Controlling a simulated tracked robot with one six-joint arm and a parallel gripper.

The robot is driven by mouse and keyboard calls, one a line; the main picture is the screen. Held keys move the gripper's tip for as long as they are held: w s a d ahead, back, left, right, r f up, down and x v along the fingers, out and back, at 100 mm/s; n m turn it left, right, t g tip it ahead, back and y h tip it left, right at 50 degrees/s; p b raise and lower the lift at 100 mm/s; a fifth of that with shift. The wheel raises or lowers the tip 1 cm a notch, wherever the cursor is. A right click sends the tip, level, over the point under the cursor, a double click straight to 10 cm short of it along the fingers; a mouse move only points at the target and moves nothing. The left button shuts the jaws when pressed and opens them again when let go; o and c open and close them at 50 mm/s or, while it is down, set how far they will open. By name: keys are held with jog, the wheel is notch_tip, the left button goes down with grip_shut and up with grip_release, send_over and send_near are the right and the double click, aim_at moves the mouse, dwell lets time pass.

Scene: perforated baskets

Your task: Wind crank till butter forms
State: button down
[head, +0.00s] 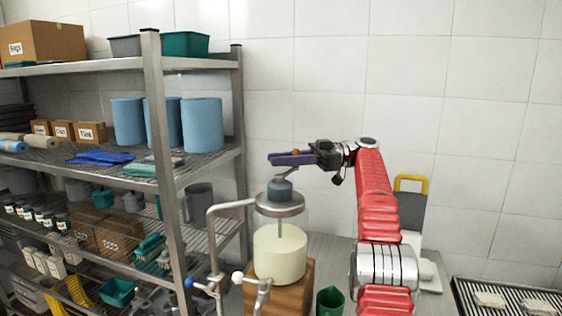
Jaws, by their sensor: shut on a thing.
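A butter churn stands on a wooden block (295,297) in the middle of the head view. Its clear jar holds a pale cream mass (279,255), with a metal lid (280,206) and a grey-blue hub (280,190) on top. A crank joins the hub from above. My gripper (292,158) reaches in from the right above the hub and is shut on the crank's handle.
A metal shelf rack (165,150) with blue rolls, boxes and tubs stands close on the left. A bent metal pipe (212,235) and taps are in front of the churn. A green cup (330,301) stands right of the block. A slatted tray (505,298) is at far right.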

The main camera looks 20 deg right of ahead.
jog(key=c, duration=1.6)
grip_release()
jog(key=shift+o, duration=0.2)
jog(key=shift+c, duration=0.3)
